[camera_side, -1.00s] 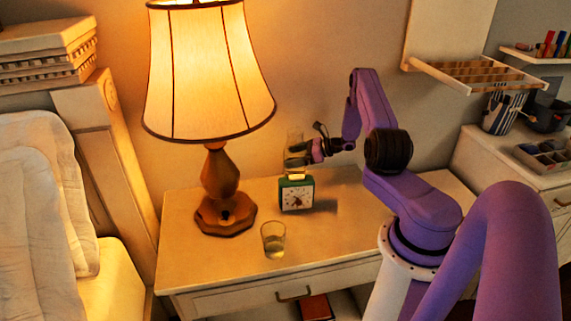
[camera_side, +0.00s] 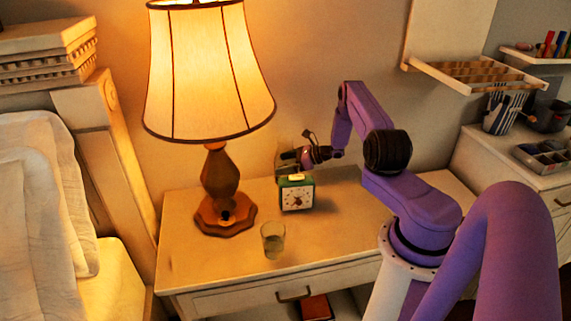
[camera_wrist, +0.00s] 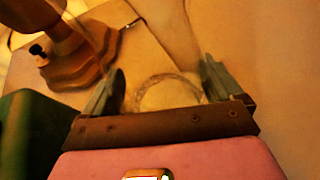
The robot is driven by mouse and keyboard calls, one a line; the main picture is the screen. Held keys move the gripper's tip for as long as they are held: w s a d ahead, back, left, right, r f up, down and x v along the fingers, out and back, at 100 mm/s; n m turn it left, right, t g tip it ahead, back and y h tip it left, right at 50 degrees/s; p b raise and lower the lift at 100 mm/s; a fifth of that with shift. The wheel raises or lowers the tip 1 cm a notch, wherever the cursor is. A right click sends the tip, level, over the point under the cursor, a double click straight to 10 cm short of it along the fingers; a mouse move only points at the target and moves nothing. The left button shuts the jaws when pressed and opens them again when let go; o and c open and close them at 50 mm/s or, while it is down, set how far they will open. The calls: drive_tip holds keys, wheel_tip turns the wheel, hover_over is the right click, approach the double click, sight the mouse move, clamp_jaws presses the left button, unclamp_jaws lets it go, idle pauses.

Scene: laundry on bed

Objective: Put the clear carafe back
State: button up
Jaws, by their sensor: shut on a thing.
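The clear carafe (camera_side: 283,163) is behind the green alarm clock (camera_side: 297,194) on the nightstand, partly hidden by the clock and my gripper. My gripper (camera_side: 291,155) is shut on the carafe from the right side. In the wrist view, the carafe's round rim (camera_wrist: 168,92) shows between the two fingers of my gripper (camera_wrist: 160,86). The carafe looks upright. Its base is hidden by the clock, so I cannot tell whether it touches the nightstand top.
A lit lamp (camera_side: 218,188) stands left of the carafe on the nightstand (camera_side: 205,262). A drinking glass (camera_side: 273,240) stands near the front, with free surface around it. The wall is close behind. The clock also shows at the lower left in the wrist view (camera_wrist: 28,135).

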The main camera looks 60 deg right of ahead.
idle(0.3)
drive_tip(key=o, duration=1.4)
drive_tip(key=shift+f, duration=0.15)
drive_tip(key=shift+c, duration=0.2)
drive_tip(key=shift+r, duration=0.25)
drive_tip(key=v, duration=1.2)
